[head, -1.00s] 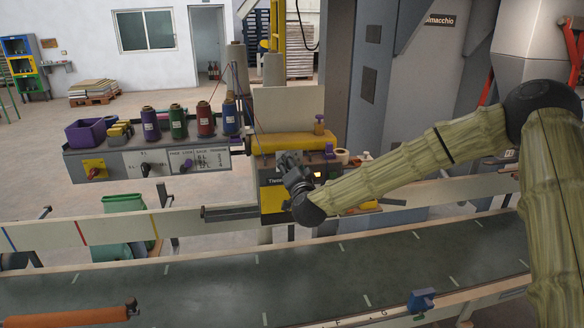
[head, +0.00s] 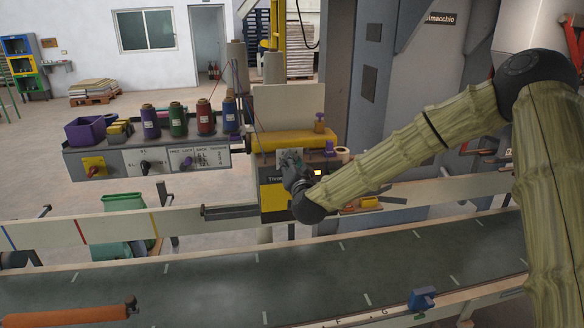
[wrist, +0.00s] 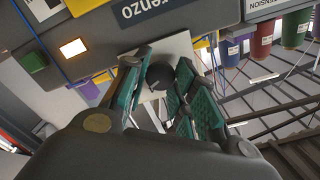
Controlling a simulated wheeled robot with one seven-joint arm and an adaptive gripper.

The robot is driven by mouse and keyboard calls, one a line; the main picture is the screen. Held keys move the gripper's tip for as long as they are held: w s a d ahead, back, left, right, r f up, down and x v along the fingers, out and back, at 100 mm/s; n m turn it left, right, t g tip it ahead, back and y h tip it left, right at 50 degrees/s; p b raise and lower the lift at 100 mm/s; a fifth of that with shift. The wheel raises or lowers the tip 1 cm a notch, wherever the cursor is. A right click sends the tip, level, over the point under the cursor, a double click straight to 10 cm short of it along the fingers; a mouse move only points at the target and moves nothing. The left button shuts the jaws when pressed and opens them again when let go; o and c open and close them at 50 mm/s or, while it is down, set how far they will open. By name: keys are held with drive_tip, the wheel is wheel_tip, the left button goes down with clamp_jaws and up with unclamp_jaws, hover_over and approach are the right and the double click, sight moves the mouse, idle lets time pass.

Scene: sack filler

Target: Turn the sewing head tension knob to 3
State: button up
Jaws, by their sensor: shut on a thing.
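The sewing head (head: 270,200) is a yellow and dark box above the conveyor, in the middle of the head view. My gripper (head: 289,157) is at its front face. In the wrist view, the tension knob (wrist: 160,75) is round and black, in front of a pale plate (wrist: 178,47). My gripper (wrist: 166,88) has its teal-padded fingers on both sides of the knob and is shut on it. Fingers cover part of the plate, and I cannot read the scale or the knob's setting. In the head view the knob is hidden by my gripper.
A grey control panel (head: 120,162) with switches and thread spools (head: 178,120) stands left of the sewing head.

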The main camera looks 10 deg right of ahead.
drive_tip(key=shift+f+n+b, duration=0.1)
drive_tip(key=shift+n+b, duration=2.3)
drive_tip(key=shift+n, duration=4)
drive_tip(key=o, duration=1.1)
drive_tip(key=shift+c, duration=0.2)
drive_tip(key=s, duration=1.2)
drive_tip(key=shift+a, duration=0.3)
